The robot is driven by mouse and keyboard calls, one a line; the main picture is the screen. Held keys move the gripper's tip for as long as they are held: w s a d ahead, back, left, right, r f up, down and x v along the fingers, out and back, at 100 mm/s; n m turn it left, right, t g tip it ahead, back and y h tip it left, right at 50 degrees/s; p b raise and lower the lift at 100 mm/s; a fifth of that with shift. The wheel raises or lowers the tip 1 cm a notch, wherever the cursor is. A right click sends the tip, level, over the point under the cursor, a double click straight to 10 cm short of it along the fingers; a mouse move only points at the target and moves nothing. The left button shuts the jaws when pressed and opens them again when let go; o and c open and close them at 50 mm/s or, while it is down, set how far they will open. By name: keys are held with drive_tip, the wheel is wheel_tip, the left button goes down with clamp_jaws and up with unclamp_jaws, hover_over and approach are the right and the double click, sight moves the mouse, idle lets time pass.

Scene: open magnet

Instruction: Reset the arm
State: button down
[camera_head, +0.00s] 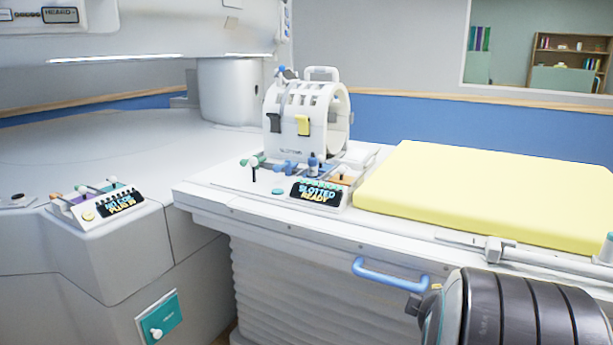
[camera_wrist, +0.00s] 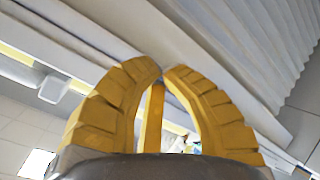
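My gripper (camera_wrist: 162,72) shows in the wrist view with two yellow segmented fingers. They curve inward until the tips meet or nearly meet, and I see no object held at the tips. A narrow yellow strip shows between the fingers; I cannot tell what it belongs to. In the head view my dark ribbed arm fills the lower right corner, and the gripper is out of that view.
A yellow mattress (camera_head: 490,190) lies to the right. A blue handle (camera_head: 388,275) juts from the bed's side near my arm. Another panel (camera_head: 121,203) is at left.

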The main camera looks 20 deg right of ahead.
drive_tip(key=w+a+r+y+p, duration=0.2)
drive_tip(key=a+r+y+p, duration=0.2)
drive_tip(key=a+r+p, duration=0.55)
drive_tip(key=s+a+r+g+y+p, duration=0.1)
drive_tip(key=s+a+r+p, duration=0.3)
drive_tip(key=a, duration=0.3)
drive_tip(key=s+a+r+g+y+p, duration=0.2)
drive_tip(key=s+a+r+p, duration=0.2)
drive_tip(key=a, duration=0.3)
drive_tip(key=s+a+r+g+y+p, duration=0.1)
drive_tip(key=s+a+r+p, duration=0.3)
drive_tip(key=a, duration=0.4)
drive_tip(key=shift+s+r+m+y+p, duration=0.25)
drive_tip(key=shift+r+m+y+p, duration=0.2)
drive_tip(key=shift+r+p, duration=0.3)
drive_tip(key=shift+r, duration=0.1)
